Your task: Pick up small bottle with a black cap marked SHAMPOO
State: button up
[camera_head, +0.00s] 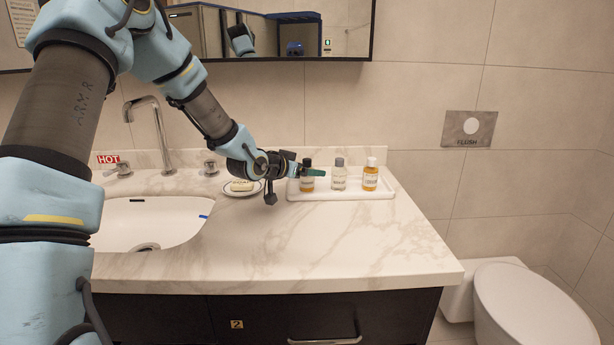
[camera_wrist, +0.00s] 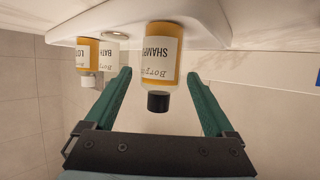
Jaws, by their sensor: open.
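The small shampoo bottle (camera_head: 307,185) has amber contents, a white label and a black cap. It stands upright at the left of several bottles on the white tray (camera_head: 345,196). My gripper (camera_head: 316,171) is at the upper part of this bottle and partly covers it. The wrist view is upside down; there the shampoo bottle (camera_wrist: 161,52) shows its SHAMPOO label and hangs between the two green fingers. My gripper (camera_wrist: 160,75) is open, with a gap visible on each side of the bottle. The fingers do not appear to touch it.
A grey-capped bottle (camera_head: 339,175) and a white-capped amber bottle (camera_head: 370,176) stand to the right on the tray. A soap dish (camera_head: 243,190) and the sink (camera_head: 150,222) with its tap (camera_head: 160,135) are left. The counter front (camera_head: 330,245) is clear.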

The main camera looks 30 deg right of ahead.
jog(key=shift+p+x, duration=0.3)
jog(key=shift+x, duration=1.3)
grip_shut()
